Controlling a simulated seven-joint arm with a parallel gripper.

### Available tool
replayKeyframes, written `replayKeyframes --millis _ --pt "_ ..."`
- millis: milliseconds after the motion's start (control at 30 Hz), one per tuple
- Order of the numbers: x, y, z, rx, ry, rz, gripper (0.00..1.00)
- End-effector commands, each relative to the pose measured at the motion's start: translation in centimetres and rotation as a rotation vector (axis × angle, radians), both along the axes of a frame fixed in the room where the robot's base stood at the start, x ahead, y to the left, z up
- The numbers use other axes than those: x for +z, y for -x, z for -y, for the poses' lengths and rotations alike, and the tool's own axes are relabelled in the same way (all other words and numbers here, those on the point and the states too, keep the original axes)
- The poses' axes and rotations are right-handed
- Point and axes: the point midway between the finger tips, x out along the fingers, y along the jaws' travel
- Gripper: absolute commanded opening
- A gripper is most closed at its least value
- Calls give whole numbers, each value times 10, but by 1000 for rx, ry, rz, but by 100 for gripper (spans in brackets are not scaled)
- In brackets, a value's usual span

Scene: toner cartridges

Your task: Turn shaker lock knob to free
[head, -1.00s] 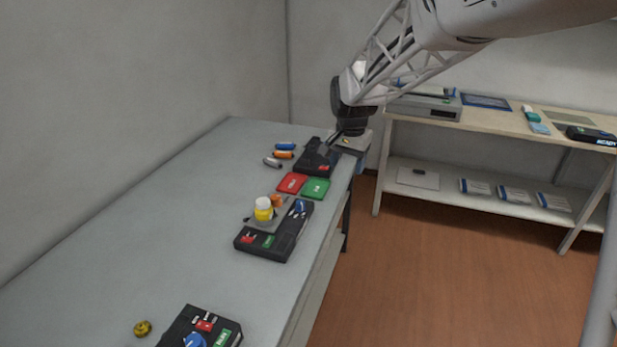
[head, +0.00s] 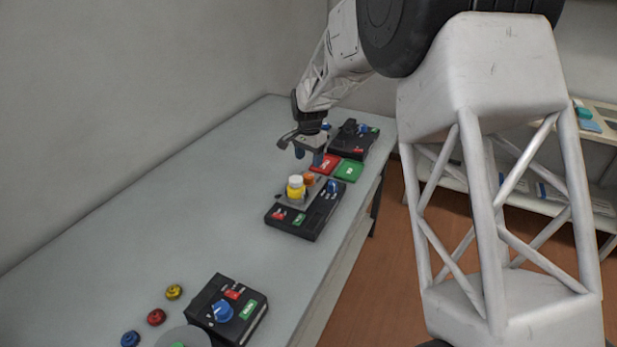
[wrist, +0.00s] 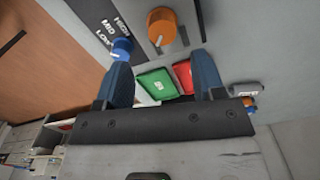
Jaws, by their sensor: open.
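The shaker is a black unit (head: 306,222) with a grey plate on the table, carrying a yellow bottle with a white cap (head: 296,188). An orange knob (head: 309,178) stands beside the bottle, and a blue knob (head: 333,186) is on the panel. In the wrist view the orange knob (wrist: 166,28) lies ahead of the fingertips, and the blue knob (wrist: 121,48), marked low, mid and high, is near the left finger. Which knob is the lock is not readable. My gripper (head: 309,157) is open and empty, pointing down above the shaker's far end; it also shows in the wrist view (wrist: 160,58).
Red (head: 324,164) and green (head: 349,170) pads lie just beyond the shaker. Another black unit (head: 353,140) stands behind them, and one (head: 228,309) stands nearer. Small yellow, red (head: 156,317) and blue knobs lie at front left. The table's left side is clear.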

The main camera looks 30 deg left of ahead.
Motion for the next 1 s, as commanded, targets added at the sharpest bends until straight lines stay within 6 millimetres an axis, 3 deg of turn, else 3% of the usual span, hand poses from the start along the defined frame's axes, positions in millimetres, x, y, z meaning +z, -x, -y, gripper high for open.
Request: replayKeyframes --millis 567,1000 --pt "-6 0 -3 -1 1 -1 63" --pt "-51 0 -2 -1 2 -2 63"
